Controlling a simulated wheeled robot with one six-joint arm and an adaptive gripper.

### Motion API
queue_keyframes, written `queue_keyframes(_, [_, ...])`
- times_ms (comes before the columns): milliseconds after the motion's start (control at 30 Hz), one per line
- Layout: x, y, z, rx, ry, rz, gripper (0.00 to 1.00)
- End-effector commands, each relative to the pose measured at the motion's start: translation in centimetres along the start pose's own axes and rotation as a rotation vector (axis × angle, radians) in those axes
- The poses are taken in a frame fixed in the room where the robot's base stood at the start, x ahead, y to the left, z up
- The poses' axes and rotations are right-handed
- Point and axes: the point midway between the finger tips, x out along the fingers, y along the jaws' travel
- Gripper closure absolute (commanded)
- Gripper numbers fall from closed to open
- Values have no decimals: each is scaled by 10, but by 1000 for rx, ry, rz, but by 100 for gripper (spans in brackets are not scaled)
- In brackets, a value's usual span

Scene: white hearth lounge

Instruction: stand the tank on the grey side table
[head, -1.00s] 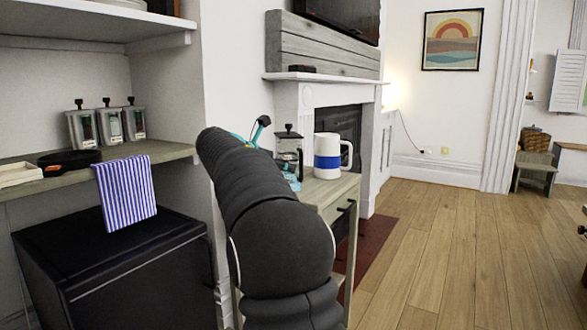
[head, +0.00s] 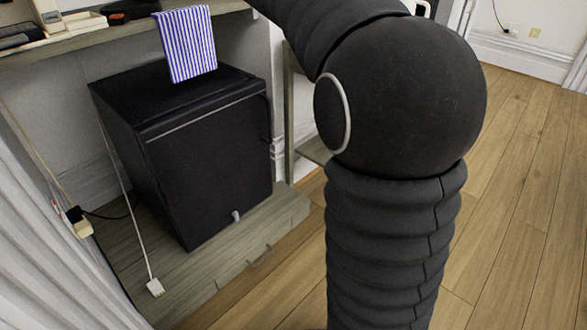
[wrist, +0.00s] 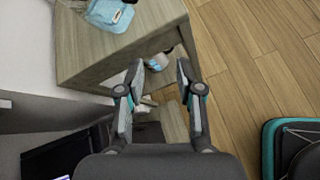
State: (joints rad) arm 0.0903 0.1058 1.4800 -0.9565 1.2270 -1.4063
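The grey side table (wrist: 152,28) fills the upper middle of the wrist view; its legs and lower part also show behind my arm in the head view (head: 289,120). A light-blue object (wrist: 109,14) lies on its top at the picture's upper edge, partly cut off. A small white and blue object (wrist: 158,62) is lower down by the table's side, seen beyond my fingertips; I cannot tell if it is the tank. My gripper (wrist: 156,78) is open, with nothing held between its fingers, beside the table. In the head view my gripper is out of sight.
A black box-shaped appliance (head: 205,165) stands on a low wooden platform (head: 290,208), with a striped cloth (head: 187,45) hanging above it. A white cable (head: 130,215) hangs at the left. Open wooden floor (head: 530,170) lies to the right.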

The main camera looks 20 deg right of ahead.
Motion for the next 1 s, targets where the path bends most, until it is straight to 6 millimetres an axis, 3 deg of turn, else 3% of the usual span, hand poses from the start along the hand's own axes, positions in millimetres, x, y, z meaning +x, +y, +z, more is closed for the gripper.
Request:
queue_keyframes(33, [-12, -20, -10, 89, 59, 10, 64])
queue_keyframes(367, [-71, -144, -99, 721, 444, -89, 64])
queue_keyframes(700, [-118, -271, -199, 1351, 746, -424, 64])
queue_keyframes(833, [-127, -302, -225, 1509, 799, -548, 64])
queue_keyframes(1000, [-130, -319, -240, 1604, 825, -629, 64])
